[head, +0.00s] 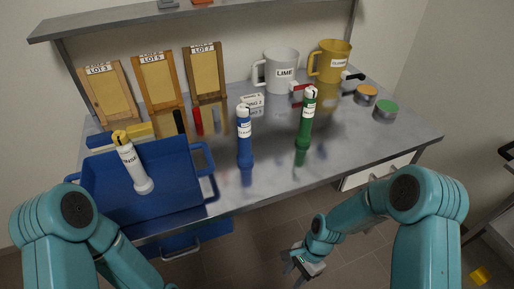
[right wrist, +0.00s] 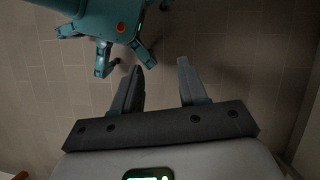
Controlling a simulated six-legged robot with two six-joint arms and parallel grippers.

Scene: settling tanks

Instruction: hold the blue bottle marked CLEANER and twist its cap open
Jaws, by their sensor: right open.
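The blue bottle (head: 244,145) stands upright on the grey metal table, just right of the blue tray. Its label is too small to read surely. Its pale cap (head: 243,108) is on top. My right gripper (head: 291,266) hangs below the table's front edge, low and to the right of the bottle, well apart from it. In the right wrist view the right gripper (right wrist: 161,68) has its two fingers apart with nothing between them, over the tiled floor. My left arm comes in at the lower left, but its gripper is out of view.
A green bottle (head: 306,120) stands right of the blue one. The blue tray (head: 178,158) holds a white bottle (head: 133,166). Mugs (head: 281,72), tins (head: 385,110) and wooden boards (head: 205,72) stand farther back. The table's front right is clear.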

